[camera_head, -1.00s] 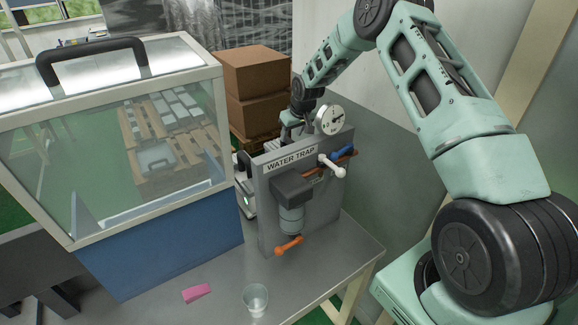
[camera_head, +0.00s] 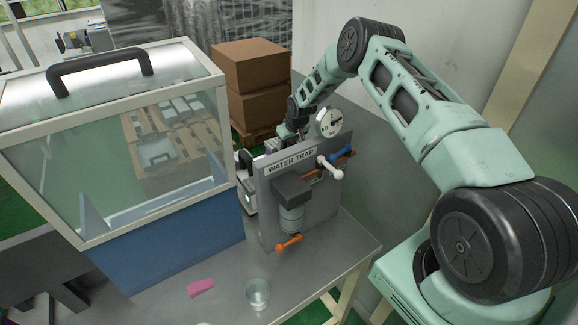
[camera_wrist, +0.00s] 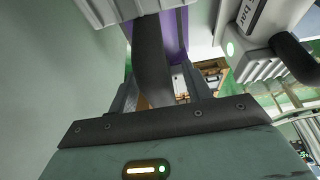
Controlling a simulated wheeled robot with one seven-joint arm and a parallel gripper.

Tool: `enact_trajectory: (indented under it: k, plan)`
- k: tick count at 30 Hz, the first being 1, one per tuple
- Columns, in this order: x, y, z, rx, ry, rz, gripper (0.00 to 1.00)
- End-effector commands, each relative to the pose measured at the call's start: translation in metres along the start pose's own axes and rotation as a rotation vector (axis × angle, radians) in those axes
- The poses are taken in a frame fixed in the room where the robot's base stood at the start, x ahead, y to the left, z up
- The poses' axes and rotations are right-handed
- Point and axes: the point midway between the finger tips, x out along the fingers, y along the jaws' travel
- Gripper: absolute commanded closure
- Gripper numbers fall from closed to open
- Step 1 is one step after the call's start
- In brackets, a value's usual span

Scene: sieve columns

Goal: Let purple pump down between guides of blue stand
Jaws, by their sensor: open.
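A purple surface (camera_wrist: 178,32), which looks like the pump, shows at the top middle of the wrist view. A dark upright bar, perhaps its handle, stands in front of it, between the fingers of my gripper (camera_wrist: 158,75). My gripper is open around this bar; I cannot tell whether it touches. In the head view my gripper is mostly hidden behind the grey water trap panel (camera_head: 318,196), and no purple pump shows. I cannot make out the blue stand's guides in either view.
A light grey unit (camera_wrist: 265,45) with a green light is close at the upper right of the wrist view. In the head view a glass case (camera_head: 110,150) on a blue base stands left. A pink block (camera_head: 201,287) and a clear cup (camera_head: 258,294) lie in front.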

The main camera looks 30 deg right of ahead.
Motion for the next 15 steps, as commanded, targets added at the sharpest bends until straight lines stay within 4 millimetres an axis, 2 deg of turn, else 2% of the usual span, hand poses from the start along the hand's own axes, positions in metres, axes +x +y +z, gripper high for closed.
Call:
enact_trajectory:
  k: [1, 6, 15]
  plan:
    - [0.0000, -0.0001, 0.0000, 0.000, 0.000, 0.000, 0.51]
    - [-0.0001, -0.0001, 0.0000, 0.000, 0.000, 0.000, 0.98]
    - [-0.0004, 0.0000, -0.0001, 0.000, 0.000, 0.000, 1.00]
